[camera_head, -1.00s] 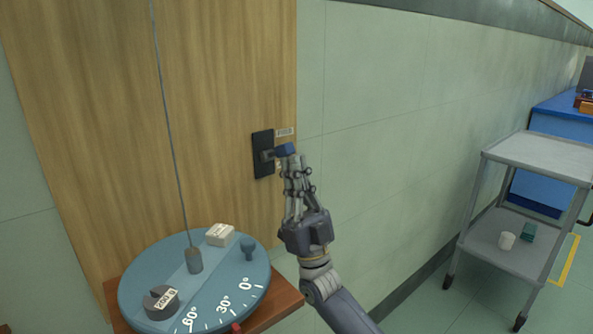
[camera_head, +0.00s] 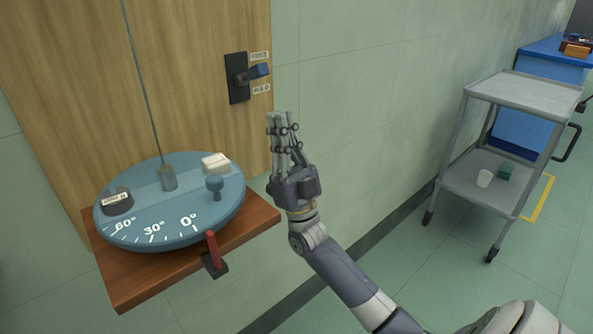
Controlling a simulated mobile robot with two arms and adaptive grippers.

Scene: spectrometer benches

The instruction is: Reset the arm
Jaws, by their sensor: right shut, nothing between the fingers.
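My right gripper (camera_head: 279,118) is shut and empty. It points up in front of the green wall, just right of the wooden panel, below and right of the wall switch and apart from it. The wall switch (camera_head: 237,88) is a black plate with a blue-tipped lever (camera_head: 259,71) pointing right, between two small labels. My right arm (camera_head: 345,275) reaches in from the lower right. My left gripper is not in view.
A blue round dial table (camera_head: 150,237) with angle marks sits on a wooden shelf (camera_head: 130,291). It carries a dark weight (camera_head: 117,201), a white block (camera_head: 215,163) and a blue knob (camera_head: 214,187). A red lever (camera_head: 212,249) is at the shelf front. A grey cart (camera_head: 520,91) stands right.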

